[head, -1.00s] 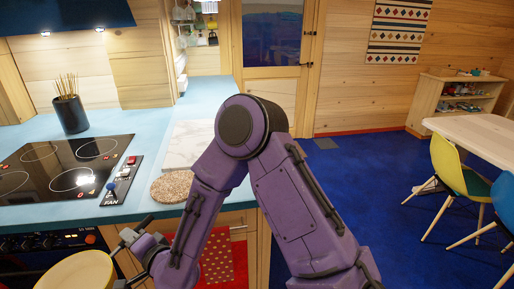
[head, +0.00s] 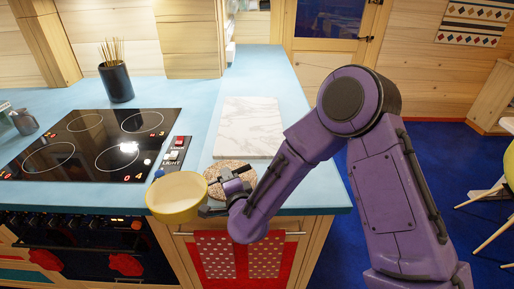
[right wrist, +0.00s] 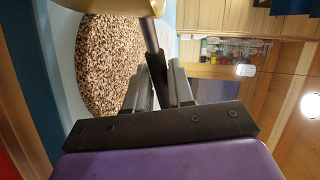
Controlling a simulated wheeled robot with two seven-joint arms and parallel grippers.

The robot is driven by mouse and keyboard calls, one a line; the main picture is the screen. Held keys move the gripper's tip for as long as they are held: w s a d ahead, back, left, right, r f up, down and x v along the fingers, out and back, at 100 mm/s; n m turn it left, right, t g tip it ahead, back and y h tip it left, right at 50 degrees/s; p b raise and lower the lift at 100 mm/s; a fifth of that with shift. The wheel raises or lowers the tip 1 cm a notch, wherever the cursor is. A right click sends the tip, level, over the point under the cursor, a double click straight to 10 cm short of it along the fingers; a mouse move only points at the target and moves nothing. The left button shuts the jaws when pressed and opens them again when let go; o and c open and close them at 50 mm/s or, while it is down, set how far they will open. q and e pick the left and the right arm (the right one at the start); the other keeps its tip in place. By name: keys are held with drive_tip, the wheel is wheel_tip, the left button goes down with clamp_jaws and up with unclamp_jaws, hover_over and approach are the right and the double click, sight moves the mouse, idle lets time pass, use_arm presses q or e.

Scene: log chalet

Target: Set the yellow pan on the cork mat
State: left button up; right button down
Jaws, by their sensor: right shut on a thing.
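The yellow pan (head: 178,198) is held by its handle in my right gripper (head: 228,192), in front of the counter edge and left of the cork mat. In the right wrist view the pan's yellow side (right wrist: 110,6) shows at the top, and the dark handle runs between the shut fingers (right wrist: 165,88). The round speckled cork mat (head: 232,167) lies on the blue counter, partly hidden behind my gripper. It shows large and bare in the right wrist view (right wrist: 105,60). My left gripper is not in view.
A white marble board (head: 250,127) lies behind the mat. A black hob (head: 90,145) and a switch panel (head: 172,158) are to the left. A dark pot of sticks (head: 116,82) stands at the back. Red dotted towels (head: 245,255) hang below the counter front.

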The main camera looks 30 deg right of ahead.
use_arm(q)
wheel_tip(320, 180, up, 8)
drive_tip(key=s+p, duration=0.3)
drive_tip(key=p, duration=0.3)
use_arm(e)
drive_tip(key=s+d+r+m+g+h, duration=0.9)
drive_tip(key=m+h, duration=0.3)
use_arm(q)
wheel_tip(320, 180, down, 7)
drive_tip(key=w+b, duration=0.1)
drive_tip(key=b, duration=0.5)
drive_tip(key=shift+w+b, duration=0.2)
drive_tip(key=shift+b, duration=0.1)
use_arm(e)
drive_tip(key=shift+n, duration=0.6)
drive_tip(key=f, duration=0.3)
drive_tip(key=w+f, duration=0.1)
drive_tip(key=f, duration=0.5)
drive_tip(key=shift+w+a+f, duration=0.15)
drive_tip(key=shift+w+f, duration=0.05)
drive_tip(key=shift+w, duration=0.15)
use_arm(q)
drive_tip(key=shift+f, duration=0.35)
use_arm(e)
drive_tip(key=shift+f, duration=0.3)
drive_tip(key=c, duration=0.9)
unclamp_jaws()
drive_tip(key=shift+s, duration=0.1)
